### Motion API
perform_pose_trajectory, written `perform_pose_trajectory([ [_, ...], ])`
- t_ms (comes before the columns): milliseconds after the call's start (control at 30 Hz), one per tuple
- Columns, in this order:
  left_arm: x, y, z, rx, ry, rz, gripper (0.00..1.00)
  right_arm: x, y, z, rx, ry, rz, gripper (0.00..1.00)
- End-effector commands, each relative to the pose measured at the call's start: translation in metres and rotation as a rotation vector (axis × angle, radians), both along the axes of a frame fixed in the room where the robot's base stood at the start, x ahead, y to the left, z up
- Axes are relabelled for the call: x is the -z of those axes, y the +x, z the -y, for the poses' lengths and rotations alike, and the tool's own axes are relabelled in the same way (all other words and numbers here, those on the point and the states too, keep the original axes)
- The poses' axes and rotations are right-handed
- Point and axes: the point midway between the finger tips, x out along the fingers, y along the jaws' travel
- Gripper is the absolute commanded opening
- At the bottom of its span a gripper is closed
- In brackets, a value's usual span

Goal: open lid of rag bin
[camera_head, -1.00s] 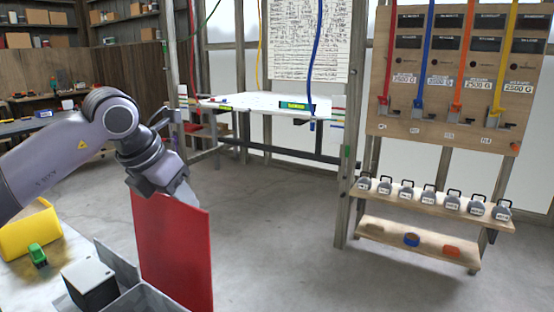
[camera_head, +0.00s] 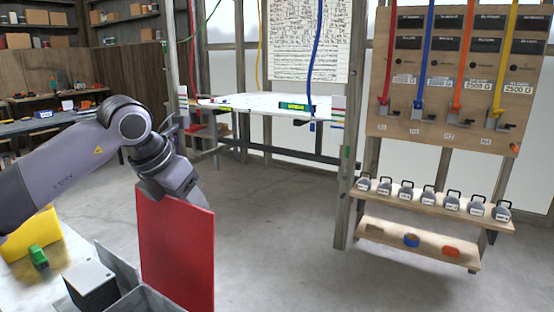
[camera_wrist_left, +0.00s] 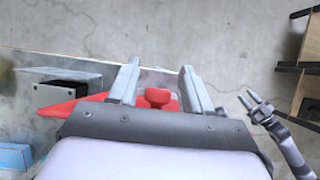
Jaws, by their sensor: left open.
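The red lid (camera_head: 175,250) of the rag bin stands upright at the lower middle of the head view. The grey bin (camera_head: 150,302) is mostly cut off by the bottom edge. My left gripper (camera_head: 195,195) is at the lid's upper edge; its fingers are partly hidden there. In the left wrist view my left gripper (camera_wrist_left: 159,80) is open, with a red knob (camera_wrist_left: 158,97) showing between its fingers. Part of the red lid (camera_wrist_left: 75,103) shows beside it. I cannot tell whether the fingers touch the knob. My right gripper (camera_wrist_left: 250,100) shows at the right, apparently open and empty.
A black box (camera_head: 90,287) with a grey top, a green object (camera_head: 38,256) and a yellow bin (camera_head: 32,235) are at lower left. A white platform (camera_head: 265,103) hangs behind. A weight shelf (camera_head: 430,205) stands at right. The middle floor is clear.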

Motion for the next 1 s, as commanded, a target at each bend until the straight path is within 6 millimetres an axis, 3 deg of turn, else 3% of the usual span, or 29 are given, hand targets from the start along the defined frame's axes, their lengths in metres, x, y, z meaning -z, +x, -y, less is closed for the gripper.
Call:
perform_pose_trajectory([
  [267, -0.008, 0.0, 0.0, -0.001, -0.001, 0.003, 0.49, -0.005, 0.0, 0.0, 0.0, 0.0, 0.0, 0.43],
  [800, -0.062, 0.0, 0.0, 0.0, -0.002, 0.003, 0.49, -0.044, 0.0, 0.0, 0.0, 0.0, 0.0, 0.43],
  [1000, -0.079, 0.001, 0.0, -0.001, -0.002, 0.005, 0.49, -0.05, 0.0, 0.0, 0.001, 0.0, 0.001, 0.43],
])
